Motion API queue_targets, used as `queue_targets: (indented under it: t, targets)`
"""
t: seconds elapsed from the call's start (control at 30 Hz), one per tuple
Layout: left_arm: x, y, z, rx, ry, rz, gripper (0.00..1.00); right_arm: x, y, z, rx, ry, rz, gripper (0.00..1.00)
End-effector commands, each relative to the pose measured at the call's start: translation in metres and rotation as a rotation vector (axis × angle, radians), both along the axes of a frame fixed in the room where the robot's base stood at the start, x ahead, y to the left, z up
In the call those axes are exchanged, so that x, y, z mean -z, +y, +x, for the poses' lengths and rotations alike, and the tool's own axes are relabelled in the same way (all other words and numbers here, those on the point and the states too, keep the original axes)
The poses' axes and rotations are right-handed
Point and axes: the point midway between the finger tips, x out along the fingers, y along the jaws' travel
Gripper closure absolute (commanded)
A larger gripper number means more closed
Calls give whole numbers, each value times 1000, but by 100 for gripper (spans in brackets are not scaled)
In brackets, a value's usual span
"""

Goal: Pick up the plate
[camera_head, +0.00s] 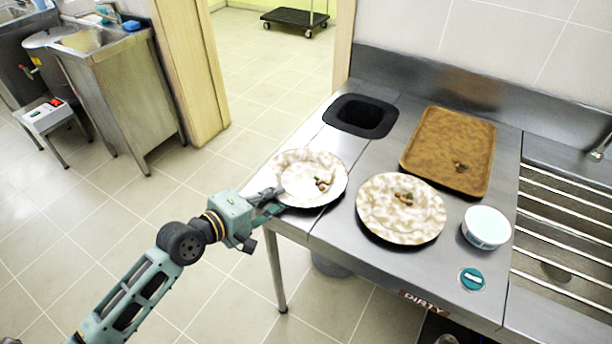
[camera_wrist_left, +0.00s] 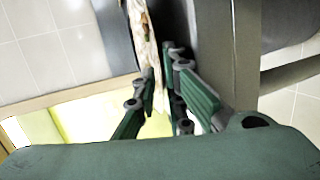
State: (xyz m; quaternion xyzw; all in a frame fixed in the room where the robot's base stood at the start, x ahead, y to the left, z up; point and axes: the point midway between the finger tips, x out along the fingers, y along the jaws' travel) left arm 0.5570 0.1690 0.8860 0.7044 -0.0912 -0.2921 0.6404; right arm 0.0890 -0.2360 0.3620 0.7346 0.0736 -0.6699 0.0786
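A round cream plate with brown mottling (camera_head: 296,168) lies at the left end of the steel counter, with food scraps on it. My left gripper (camera_head: 272,199) is at its lower left rim. In the left wrist view the plate (camera_wrist_left: 153,60) shows edge-on, its rim between the fingers of my left gripper (camera_wrist_left: 160,80), which are closed in on it. A second similar plate (camera_head: 385,219) with scraps lies to the right, apart from the gripper. My right gripper is not in view.
The steel counter (camera_head: 335,230) also holds a brown tray (camera_head: 440,150), a white bowl (camera_head: 486,228) and a black-rimmed opening (camera_head: 360,115). A slatted rack section (camera_head: 570,240) is at the right. Open tiled floor lies to the left.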

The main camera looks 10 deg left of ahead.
Motion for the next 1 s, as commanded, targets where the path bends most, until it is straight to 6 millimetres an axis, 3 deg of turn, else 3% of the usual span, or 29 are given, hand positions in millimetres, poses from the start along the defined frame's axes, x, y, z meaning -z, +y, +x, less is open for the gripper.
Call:
queue_targets:
  t: [0.1, 0.23, 0.83, 1.0]
  targets:
    - [0, 0, 0, 0, 0, 0, 90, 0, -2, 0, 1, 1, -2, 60]
    - [0, 0, 0, 0, -1, 1, 100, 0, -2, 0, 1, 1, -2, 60]
    - [-2, 1, 0, -1, -4, -1, 100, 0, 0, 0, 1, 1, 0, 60]
    - [-11, 0, 0, 1, -5, -1, 100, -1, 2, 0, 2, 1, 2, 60]
